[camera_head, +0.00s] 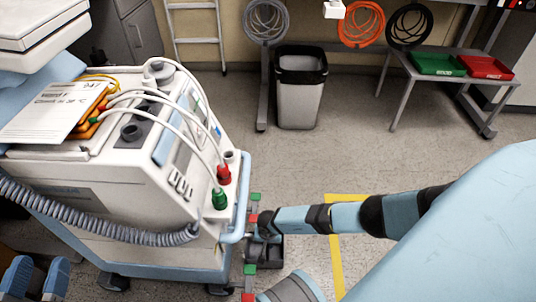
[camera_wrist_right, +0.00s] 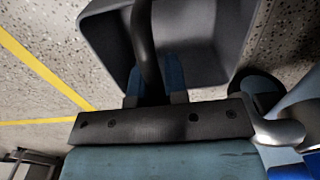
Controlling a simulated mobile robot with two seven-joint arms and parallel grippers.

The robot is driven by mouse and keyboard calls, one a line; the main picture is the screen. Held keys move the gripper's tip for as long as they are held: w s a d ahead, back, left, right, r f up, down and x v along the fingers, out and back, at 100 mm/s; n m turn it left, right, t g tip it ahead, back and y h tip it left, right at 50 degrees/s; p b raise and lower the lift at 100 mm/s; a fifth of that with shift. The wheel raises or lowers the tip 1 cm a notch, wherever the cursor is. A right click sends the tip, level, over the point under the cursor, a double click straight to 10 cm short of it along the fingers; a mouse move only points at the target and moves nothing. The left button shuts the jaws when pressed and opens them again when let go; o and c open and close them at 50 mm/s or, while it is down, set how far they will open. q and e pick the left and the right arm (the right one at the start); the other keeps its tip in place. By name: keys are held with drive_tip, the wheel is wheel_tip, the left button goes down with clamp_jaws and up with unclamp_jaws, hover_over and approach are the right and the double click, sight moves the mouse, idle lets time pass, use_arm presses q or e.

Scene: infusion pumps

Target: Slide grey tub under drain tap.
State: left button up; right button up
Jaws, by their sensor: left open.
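The grey tub (camera_head: 270,252) is on the floor just right of the white pump cart (camera_head: 130,200), partly hidden by my right arm. In the right wrist view the tub (camera_wrist_right: 215,45) is close, and a dark bar, seemingly its handle (camera_wrist_right: 147,45), runs between my right gripper's blue fingers (camera_wrist_right: 153,88). The fingers sit against both sides of the bar and look shut on it. In the head view my right gripper (camera_head: 262,226) is at the tub. My left gripper (camera_head: 40,277) is open and empty at the lower left, beside the cart. I cannot make out the drain tap.
A yellow floor line (camera_head: 335,262) lies right of the tub. A waste bin (camera_head: 299,95) and a bench with green and red trays (camera_head: 437,64) stand behind. The middle floor is clear.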

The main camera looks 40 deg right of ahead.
drive_tip(key=o, duration=0.4)
use_arm(q)
drive_tip(key=shift+r, duration=0.1)
use_arm(e)
drive_tip(key=shift+r, duration=0.15)
wheel_tip(320, 180, up, 2)
drive_tip(key=shift+r+p, duration=0.15)
drive_tip(key=shift+p, duration=0.75)
use_arm(q)
drive_tip(key=shift+s+d+r+n+g+y+p, duration=0.15)
drive_tip(key=shift+s+d+n+g+p, duration=0.25)
drive_tip(key=shift+n+p, duration=0.45)
drive_tip(key=shift+s+d+r+n+g+y+p, duration=0.2)
drive_tip(key=shift+s+n+p, duration=0.4)
drive_tip(key=shift+p, duration=0.45)
drive_tip(key=shift+s+d+n+g+y+p, duration=0.1)
drive_tip(key=shift+s+d+n+g+p, duration=0.1)
drive_tip(key=shift+s+d+n+p, duration=0.45)
use_arm(e)
drive_tip(key=shift+r+p, duration=0.3)
drive_tip(key=shift+r, duration=5.35)
use_arm(q)
drive_tip(key=shift+w+a, duration=0.15)
drive_tip(key=shift+a, duration=0.1)
use_arm(e)
drive_tip(key=shift+s, duration=0.1)
